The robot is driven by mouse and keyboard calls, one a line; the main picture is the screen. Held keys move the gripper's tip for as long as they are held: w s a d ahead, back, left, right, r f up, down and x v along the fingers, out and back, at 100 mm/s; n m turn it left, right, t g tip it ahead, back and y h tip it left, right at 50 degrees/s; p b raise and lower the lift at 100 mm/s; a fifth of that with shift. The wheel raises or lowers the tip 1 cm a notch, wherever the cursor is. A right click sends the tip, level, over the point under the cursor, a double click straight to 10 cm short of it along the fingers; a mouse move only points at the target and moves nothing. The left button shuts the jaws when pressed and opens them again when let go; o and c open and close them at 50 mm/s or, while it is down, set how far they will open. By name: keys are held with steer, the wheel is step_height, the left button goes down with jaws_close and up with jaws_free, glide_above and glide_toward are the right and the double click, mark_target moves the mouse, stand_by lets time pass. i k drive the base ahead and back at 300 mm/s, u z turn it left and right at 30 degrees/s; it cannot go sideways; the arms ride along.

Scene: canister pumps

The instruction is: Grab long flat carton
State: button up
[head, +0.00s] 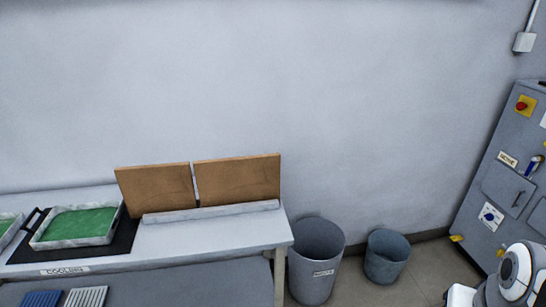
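I cannot tell for certain which thing is the long flat carton. Two flat brown panels, a left panel (157,190) and a right panel (238,180), stand side by side at the back of the table, tilted against the wall. A long, low pale grey strip (212,211) lies along the tabletop in front of them; its material is unclear. A white and dark part of my arm shows at the lower right. My gripper is not in view.
The table (190,238), marked COOLING, bears a tray of green material (78,227) on a black mat. A large grey bin (315,262) and a smaller bin (386,256) stand right of it. A grey cabinet (495,205) with a red button stands at the right.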

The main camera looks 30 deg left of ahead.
mark_target(255, 179)
steer(key=u, duration=0.75)
steer(key=i, duration=1.15)
steer(key=u, duration=1.05)
steer(key=i, duration=0.25)
steer(key=k, duration=0.65)
steer(key=u, duration=0.2)
steer(key=i, duration=0.7)
steer(key=z, duration=0.15)
